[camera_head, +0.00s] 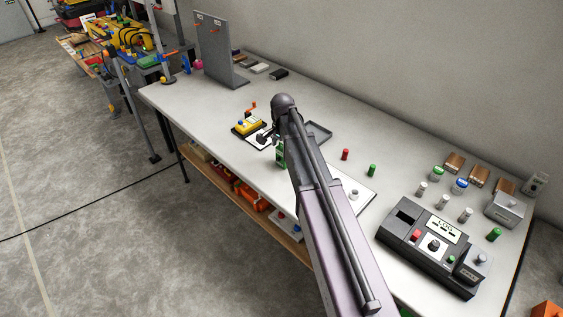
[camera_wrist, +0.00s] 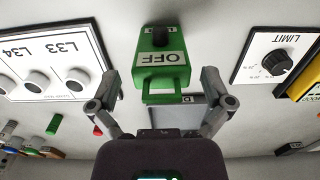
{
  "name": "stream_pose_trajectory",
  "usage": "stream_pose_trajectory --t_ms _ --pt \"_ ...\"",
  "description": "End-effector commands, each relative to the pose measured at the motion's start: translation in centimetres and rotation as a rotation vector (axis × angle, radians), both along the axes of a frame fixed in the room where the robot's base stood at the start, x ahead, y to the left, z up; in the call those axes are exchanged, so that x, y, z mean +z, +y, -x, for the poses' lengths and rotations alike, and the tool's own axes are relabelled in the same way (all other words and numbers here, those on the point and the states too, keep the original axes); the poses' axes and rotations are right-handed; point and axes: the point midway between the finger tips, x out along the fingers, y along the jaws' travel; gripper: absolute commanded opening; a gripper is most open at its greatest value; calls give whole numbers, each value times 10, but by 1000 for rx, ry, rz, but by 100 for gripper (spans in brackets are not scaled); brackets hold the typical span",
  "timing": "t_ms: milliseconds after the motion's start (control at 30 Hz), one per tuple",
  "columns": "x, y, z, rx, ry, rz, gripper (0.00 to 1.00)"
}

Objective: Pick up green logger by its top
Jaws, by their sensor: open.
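The green logger (camera_wrist: 163,62), a green box with an OFF label, a dark knob and a loop handle, shows at the centre of the wrist view. In the head view a small part of it (camera_head: 281,157) shows beside my arm, which hides the rest. My gripper (camera_wrist: 158,82) is open, with one finger to each side of the logger in the wrist view. I see no finger contact with it. In the head view my gripper (camera_head: 268,136) is over the middle of the bench, largely covered by my own arm.
The white L33/L34 panel (camera_wrist: 52,62) and the LIMIT dial panel (camera_wrist: 277,52) flank the logger. A grey tray (camera_wrist: 178,114) lies close by. A yellow device (camera_head: 248,127) and a black console (camera_head: 430,246) also stand on the bench (camera_head: 205,103).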

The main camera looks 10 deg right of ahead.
Motion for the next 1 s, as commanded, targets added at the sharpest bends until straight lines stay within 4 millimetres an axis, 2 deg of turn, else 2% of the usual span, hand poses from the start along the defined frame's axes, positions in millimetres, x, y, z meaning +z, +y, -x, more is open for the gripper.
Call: stream_pose_trajectory --t_ms 33,200,800,833,1000 --pt "-6 0 0 0 0 0 100" --pt "-11 0 0 0 0 0 100" --pt "-11 0 0 0 0 0 100" --pt "-11 0 0 0 0 0 97" --pt "-11 0 0 0 0 0 46"
